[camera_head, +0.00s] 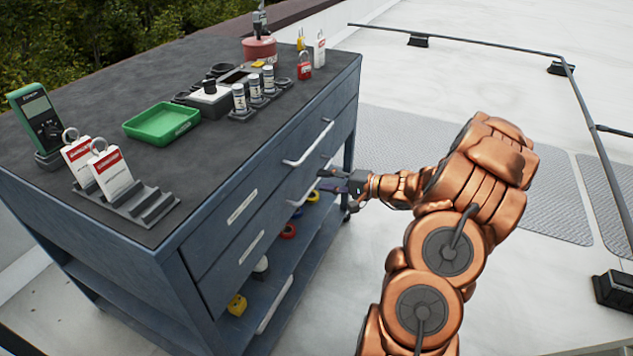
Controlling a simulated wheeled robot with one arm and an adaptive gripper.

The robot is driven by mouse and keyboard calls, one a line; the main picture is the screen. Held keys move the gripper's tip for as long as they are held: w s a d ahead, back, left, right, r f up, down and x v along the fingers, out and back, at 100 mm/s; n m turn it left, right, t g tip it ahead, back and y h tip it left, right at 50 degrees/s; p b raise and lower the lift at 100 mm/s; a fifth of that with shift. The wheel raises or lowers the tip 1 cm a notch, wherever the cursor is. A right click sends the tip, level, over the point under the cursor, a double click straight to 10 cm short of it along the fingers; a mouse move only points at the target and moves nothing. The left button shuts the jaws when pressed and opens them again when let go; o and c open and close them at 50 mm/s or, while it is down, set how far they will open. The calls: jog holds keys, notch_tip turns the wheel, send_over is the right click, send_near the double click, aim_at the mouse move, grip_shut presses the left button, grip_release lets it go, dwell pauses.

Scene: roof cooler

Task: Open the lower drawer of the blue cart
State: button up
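The blue cart (150,262) stands at the left with a dark top and two drawers, both looking shut. The upper drawer has a pale bar handle (309,146). The lower drawer (222,279) is below it, and its handle (297,201) is partly hidden by my gripper. My gripper (322,181) comes in from the right, its dark fingers at the lower drawer's handle. It is too small and dark to tell whether the fingers are open or shut, or whether they touch the handle.
The cart top holds a green tray (162,123), a green meter (37,118), tags in a rack (128,201), small bottles and a red padlock (304,67). The lower shelf holds a yellow item (237,304) and other small things. Pale roof floor lies right of the cart.

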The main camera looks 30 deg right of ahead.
aim_at(317, 180)
jog(key=shift+x, duration=1.6)
grip_shut()
